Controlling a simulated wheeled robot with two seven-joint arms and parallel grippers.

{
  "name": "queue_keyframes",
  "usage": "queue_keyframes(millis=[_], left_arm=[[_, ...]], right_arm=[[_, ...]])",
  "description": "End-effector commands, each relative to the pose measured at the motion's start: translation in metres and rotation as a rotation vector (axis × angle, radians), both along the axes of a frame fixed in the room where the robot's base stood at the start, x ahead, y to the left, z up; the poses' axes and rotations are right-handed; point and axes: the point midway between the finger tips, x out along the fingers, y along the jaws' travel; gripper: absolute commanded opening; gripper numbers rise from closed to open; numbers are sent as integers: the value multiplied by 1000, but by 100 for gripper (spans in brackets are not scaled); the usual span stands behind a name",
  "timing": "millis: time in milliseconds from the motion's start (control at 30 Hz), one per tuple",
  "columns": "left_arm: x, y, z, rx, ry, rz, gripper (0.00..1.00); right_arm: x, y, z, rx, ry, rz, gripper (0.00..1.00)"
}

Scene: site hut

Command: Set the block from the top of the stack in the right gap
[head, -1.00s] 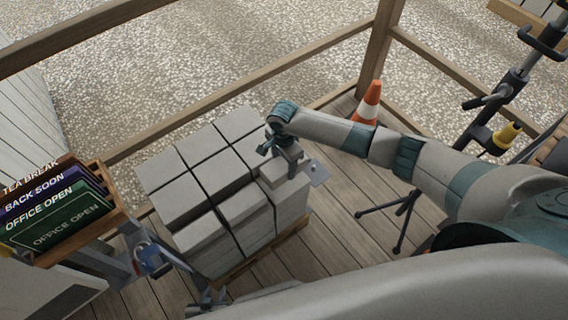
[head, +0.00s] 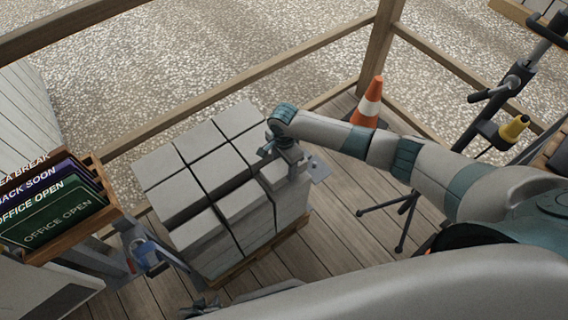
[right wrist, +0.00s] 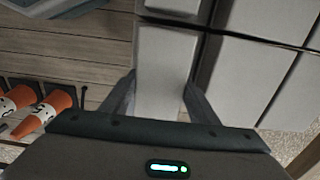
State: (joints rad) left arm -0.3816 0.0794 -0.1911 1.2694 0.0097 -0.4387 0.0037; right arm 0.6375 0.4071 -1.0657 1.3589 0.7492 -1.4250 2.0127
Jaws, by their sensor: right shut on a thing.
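A stack of grey blocks (head: 190,140) stands on a wooden pallet on the deck. My right gripper (head: 287,168) is over the stack's right front corner, shut on a grey block (head: 270,181). In the right wrist view the held block (right wrist: 165,70) lies between the two fingers, with narrow dark seams towards the blocks beside and beyond it. Whether it rests on the layer below is hidden. My left gripper (head: 200,309) is low at the bottom edge, away from the stack; its jaws are too small to judge.
An orange cone (head: 369,103) and a tripod (head: 405,215) stand to the right. Wooden railings run behind the stack.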

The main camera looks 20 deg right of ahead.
Motion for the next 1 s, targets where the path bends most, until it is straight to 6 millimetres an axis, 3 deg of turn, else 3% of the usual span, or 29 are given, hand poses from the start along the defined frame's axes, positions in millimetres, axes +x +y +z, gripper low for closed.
queue_keyframes(millis=[500,1000], left_arm=[[-9,5,-6,11,52,5,31],[-5,9,-3,16,49,5,31]], right_arm=[[1,1,-22,3,-3,0,0],[1,1,-25,3,-2,1,0]])
